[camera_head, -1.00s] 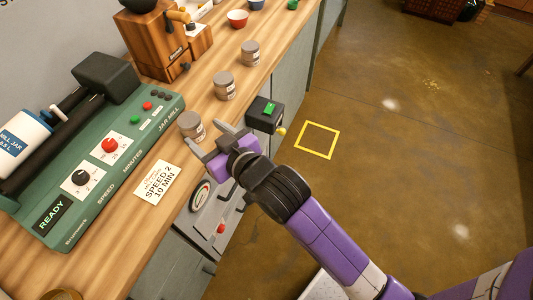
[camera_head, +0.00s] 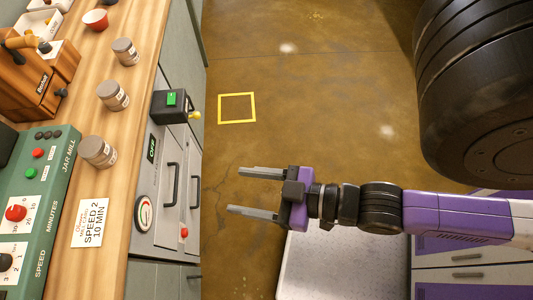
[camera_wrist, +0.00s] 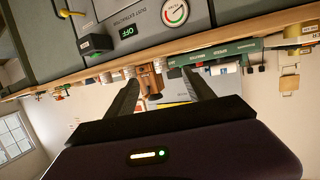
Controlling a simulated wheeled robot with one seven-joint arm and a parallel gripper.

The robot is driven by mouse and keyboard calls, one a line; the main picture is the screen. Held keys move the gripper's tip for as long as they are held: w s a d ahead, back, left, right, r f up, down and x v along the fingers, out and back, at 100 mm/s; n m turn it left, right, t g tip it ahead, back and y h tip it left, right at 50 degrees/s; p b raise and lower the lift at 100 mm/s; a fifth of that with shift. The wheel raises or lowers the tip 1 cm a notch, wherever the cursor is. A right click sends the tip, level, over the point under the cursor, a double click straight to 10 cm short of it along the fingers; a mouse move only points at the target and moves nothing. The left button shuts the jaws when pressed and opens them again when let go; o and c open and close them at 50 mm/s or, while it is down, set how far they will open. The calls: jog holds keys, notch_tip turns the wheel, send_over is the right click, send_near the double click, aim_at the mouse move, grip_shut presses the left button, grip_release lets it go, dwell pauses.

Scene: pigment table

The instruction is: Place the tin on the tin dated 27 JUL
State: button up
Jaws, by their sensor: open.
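Three grey tins with pale labels stand upright in a row on the wooden counter in the head view: a near tin (camera_head: 98,152), a middle tin (camera_head: 112,95) and a far tin (camera_head: 125,51). The label dates are too small to read, so I cannot tell which is 27 JUL. My gripper (camera_head: 236,191) is open and empty, out over the floor to the right of the counter, apart from every tin. In the wrist view, my gripper (camera_wrist: 161,78) points toward the counter edge, where the tins look small and partly hidden.
A wooden grinder (camera_head: 40,80) and a red bowl (camera_head: 95,19) stand further back. A black switch box (camera_head: 172,106) juts from the counter front. Open floor lies right of it.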

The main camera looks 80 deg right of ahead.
jog(key=v, duration=0.3)
jog(key=r+v, duration=0.1)
jog(key=shift+s+d, duration=0.25)
dwell(1.1)
